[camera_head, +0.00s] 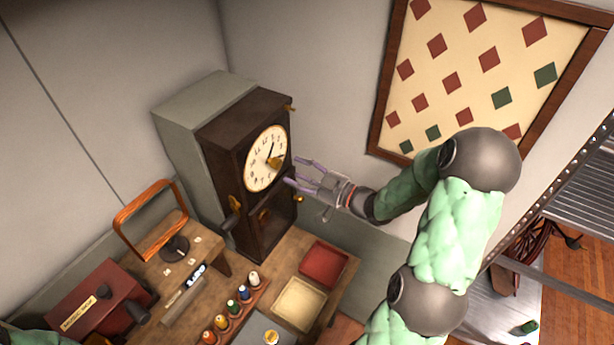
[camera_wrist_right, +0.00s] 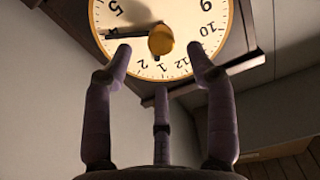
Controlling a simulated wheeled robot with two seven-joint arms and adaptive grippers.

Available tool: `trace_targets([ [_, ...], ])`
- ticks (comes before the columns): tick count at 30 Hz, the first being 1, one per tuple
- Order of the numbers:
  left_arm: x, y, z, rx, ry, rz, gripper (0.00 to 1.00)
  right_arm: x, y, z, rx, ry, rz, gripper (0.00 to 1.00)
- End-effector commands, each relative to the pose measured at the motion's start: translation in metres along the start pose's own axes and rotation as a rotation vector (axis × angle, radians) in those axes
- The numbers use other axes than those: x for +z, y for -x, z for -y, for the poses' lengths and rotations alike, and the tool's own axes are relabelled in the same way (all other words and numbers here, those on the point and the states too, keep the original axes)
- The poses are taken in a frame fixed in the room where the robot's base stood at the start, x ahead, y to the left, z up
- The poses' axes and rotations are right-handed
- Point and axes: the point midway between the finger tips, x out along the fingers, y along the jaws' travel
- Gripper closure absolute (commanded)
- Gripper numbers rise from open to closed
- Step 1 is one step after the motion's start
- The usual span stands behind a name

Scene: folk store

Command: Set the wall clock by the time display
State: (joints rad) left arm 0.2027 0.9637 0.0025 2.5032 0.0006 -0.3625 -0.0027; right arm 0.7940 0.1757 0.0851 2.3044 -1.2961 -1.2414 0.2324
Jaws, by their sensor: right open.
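The wall clock (camera_head: 262,170) has a round cream face with black numerals in a dark wooden case. A brass knob (camera_head: 274,162) stands out from its face. My right gripper (camera_head: 297,172) is open just in front of the face. In the right wrist view the clock face (camera_wrist_right: 185,22) appears upside down, and one black hand (camera_wrist_right: 122,33) points near 4. The brass knob (camera_wrist_right: 160,40) shows between the spread fingertips, with no clear contact. The time display (camera_head: 195,274) is a small dark lit panel on the desk, too small to read. My left gripper is out of view.
The desk holds a wooden-framed mirror (camera_head: 152,219), a red box (camera_head: 85,300), several small bottles (camera_head: 232,308), a red tray (camera_head: 324,263) and a cream tray (camera_head: 300,303). A framed diamond-pattern board (camera_head: 470,68) hangs behind my right arm. A metal shelf edge stands at right.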

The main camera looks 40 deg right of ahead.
Motion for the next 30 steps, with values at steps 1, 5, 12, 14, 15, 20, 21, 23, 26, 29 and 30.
trace_targets([
  [1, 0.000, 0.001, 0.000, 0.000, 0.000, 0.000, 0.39, 0.000, -0.005, 0.000, -0.003, 0.000, -0.001, 0.43],
  [5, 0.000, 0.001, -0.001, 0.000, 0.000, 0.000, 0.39, -0.001, -0.016, 0.000, -0.002, 0.000, -0.001, 0.43],
  [12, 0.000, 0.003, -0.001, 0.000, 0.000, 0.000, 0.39, 0.000, -0.037, 0.001, -0.002, 0.000, -0.001, 0.43],
  [14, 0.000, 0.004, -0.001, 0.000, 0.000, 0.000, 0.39, 0.000, -0.042, 0.001, -0.002, 0.000, -0.001, 0.43],
  [15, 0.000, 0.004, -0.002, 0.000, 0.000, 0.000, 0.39, -0.001, -0.045, 0.001, -0.002, 0.000, -0.001, 0.43],
  [20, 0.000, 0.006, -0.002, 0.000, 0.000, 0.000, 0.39, 0.000, -0.056, 0.001, -0.001, -0.001, 0.000, 0.43],
  [21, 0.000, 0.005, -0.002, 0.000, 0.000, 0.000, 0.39, 0.000, -0.056, 0.000, 0.000, 0.000, 0.000, 0.43],
  [23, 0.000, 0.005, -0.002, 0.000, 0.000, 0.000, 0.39, 0.000, -0.055, 0.000, 0.000, 0.000, 0.000, 0.43],
  [26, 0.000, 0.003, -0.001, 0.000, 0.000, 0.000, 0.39, 0.000, -0.057, 0.000, 0.000, 0.001, -0.001, 0.43],
  [29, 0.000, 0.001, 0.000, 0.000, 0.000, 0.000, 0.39, 0.000, -0.058, 0.000, 0.000, 0.002, -0.001, 0.43],
  [30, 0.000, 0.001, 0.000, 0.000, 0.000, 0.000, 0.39, 0.000, -0.059, 0.000, 0.000, 0.001, -0.001, 0.43],
])
